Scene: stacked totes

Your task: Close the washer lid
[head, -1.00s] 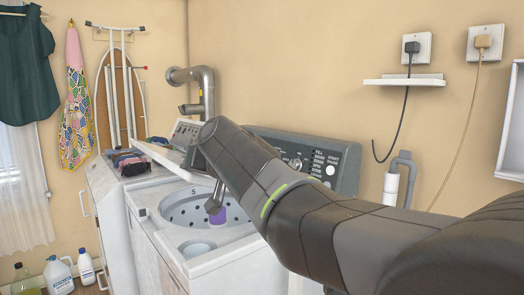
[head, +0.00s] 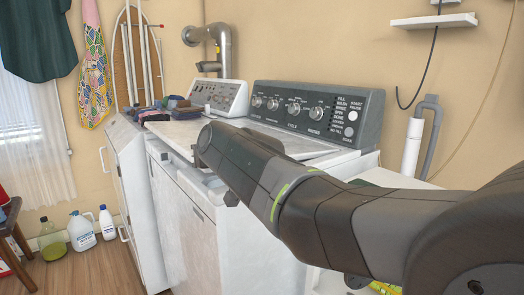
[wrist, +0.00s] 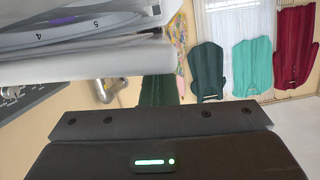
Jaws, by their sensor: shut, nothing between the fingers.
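The washer (head: 195,235) stands in the middle of the head view, with its dark control panel (head: 315,112) behind. Its white lid (head: 178,132) lies low and slightly tilted over the top, with a gap at the front edge. The wrist view, apparently upside down, shows part of the washer's white rim (wrist: 130,62) and numbered tub markings at upper left.
A second white machine (head: 135,190) stands to the left with folded cloths (head: 170,108) on it. Bottles (head: 82,230) stand on the floor at left. A grey pipe (head: 222,50) runs up the wall behind. Floor in front of the machines is clear.

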